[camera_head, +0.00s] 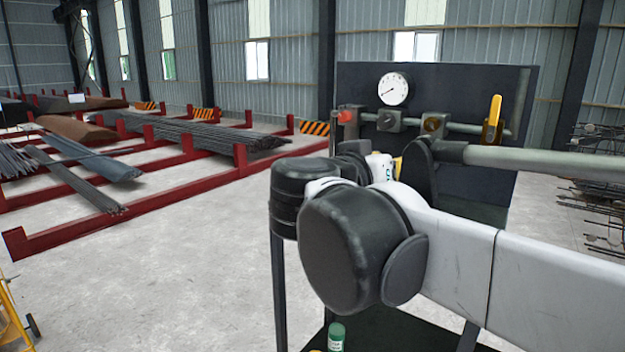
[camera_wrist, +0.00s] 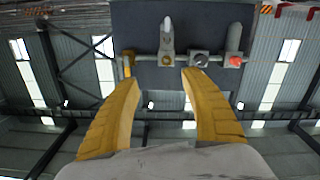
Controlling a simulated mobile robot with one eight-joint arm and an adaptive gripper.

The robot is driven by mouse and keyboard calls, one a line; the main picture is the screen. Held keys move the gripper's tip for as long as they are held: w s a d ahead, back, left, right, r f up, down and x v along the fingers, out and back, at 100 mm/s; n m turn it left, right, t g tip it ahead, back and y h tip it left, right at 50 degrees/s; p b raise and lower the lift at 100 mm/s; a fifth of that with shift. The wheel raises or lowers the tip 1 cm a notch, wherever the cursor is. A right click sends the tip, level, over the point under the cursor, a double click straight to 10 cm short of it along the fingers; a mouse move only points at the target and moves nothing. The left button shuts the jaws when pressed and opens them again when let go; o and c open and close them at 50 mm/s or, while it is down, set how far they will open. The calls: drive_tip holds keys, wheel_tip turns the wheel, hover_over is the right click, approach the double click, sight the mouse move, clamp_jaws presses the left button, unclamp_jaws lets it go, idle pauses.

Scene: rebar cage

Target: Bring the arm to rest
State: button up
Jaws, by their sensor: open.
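My arm (camera_head: 460,245) reaches in from the right of the head view. Its white links and black joint caps hang in front of a dark panel stand. My gripper (camera_wrist: 161,80) shows in the wrist view with two yellow fingers spread apart and nothing between them. In the head view the gripper is mostly hidden behind my arm. The wrist view is upside down, and the fingertips point toward the panel's pipe fittings. I cannot tell how far the tips are from them.
The dark panel (camera_head: 455,85) carries a gauge (camera_head: 393,89), a pipe, a red knob (camera_head: 345,117) and a yellow valve lever (camera_head: 494,110). A green-capped bottle (camera_head: 336,337) stands low in front. Red racks (camera_head: 165,158) with rebar are at left, with clear floor between.

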drive_tip(key=d+f+n+g+y, duration=0.1)
drive_tip(key=d+f+g, duration=0.2)
drive_tip(key=d+f, duration=0.45)
drive_tip(key=s+f+n+g+y, duration=0.2)
drive_tip(key=s+f+y, duration=0.3)
drive_tip(key=s+f, duration=0.55)
drive_tip(key=s+f+n+g+y, duration=0.2)
drive_tip(key=s+f+y, duration=0.2)
drive_tip(key=s+f, duration=0.7)
drive_tip(key=w+f+b, duration=0.2)
drive_tip(key=f+b, duration=1.4)
drive_tip(key=f, duration=0.1)
drive_tip(key=w+a+f+b, duration=0.1)
drive_tip(key=f+b, duration=1.5)
drive_tip(key=f, duration=0.2)
drive_tip(key=shift+w+f+b, duration=0.25)
drive_tip(key=shift+w+b, duration=0.1)
drive_tip(key=shift+b, duration=0.05)
drive_tip(key=shift+r, duration=0.1)
drive_tip(key=shift+c, duration=0.6)
